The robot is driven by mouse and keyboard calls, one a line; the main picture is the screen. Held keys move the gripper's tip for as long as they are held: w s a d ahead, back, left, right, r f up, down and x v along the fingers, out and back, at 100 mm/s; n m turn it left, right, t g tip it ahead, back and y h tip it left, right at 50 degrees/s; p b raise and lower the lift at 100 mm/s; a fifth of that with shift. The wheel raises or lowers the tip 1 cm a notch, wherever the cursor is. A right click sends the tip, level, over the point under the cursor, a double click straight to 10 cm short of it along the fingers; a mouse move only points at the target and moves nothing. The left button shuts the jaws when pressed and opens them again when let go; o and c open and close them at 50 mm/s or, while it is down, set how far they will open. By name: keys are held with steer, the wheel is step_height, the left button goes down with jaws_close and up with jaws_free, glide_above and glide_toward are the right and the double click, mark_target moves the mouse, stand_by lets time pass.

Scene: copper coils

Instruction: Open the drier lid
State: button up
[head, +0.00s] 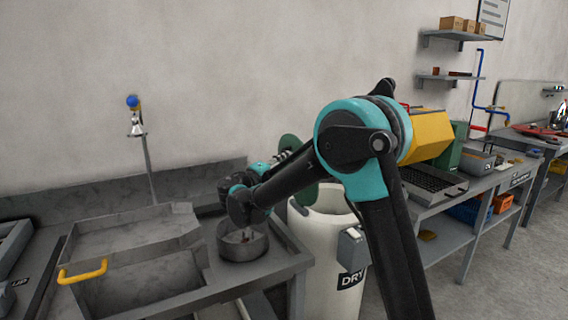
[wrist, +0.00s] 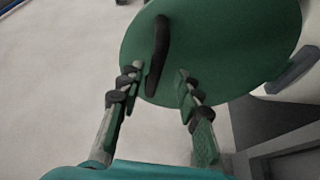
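The drier (head: 327,240) is a cream drum with a dark "DRY" label and a grey box on its side. Its rim and part of its inside show in the head view. Its green round lid (head: 290,142) stands raised and tilted above the drum, partly hidden by my arm. In the wrist view the lid (wrist: 225,45) fills the upper middle, with a black bar handle (wrist: 158,50) on its face. My gripper (wrist: 160,78) is open, one finger on each side of the handle's lower end, with gaps visible. In the head view my gripper (head: 287,155) is beside the lid.
A grey bench with a sink (head: 130,265) and a round metal pan (head: 242,244) stands left of the drier. A yellow handle (head: 82,271) is on the sink. A workbench with a black grate (head: 432,181) is on the right. Open floor shows at lower right.

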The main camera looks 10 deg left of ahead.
steer(key=v, duration=1.2)
steer(key=w+d+f+m+g, duration=0.1)
steer(key=d+f+g, duration=0.15)
steer(key=d, duration=0.65)
steer(key=w+d+f+m+g, duration=0.15)
steer(key=d+f, duration=0.25)
steer(key=d, duration=0.5)
steer(key=s+d+f+m+g+y, duration=0.1)
steer(key=s+d+f+g, duration=0.2)
steer(key=d, duration=0.4)
steer(key=s+d+f+g+y, duration=0.1)
steer(key=s+d+f+g, duration=0.1)
steer(key=d+f, duration=0.35)
steer(key=s+d+f+m+g+y, duration=0.1)
steer(key=s+d+f+m+y, duration=0.2)
steer(key=s+f, duration=0.3)
steer(key=s+d+f+m+g+y, duration=0.2)
steer(key=s+d+f+m+y, duration=0.1)
steer(key=s, duration=1.1)
step_height(320, 180, down, 4)
steer(key=shift+s+d+r+y, duration=0.25)
steer(key=shift+d+y, duration=0.65)
steer(key=shift+d, duration=0.35)
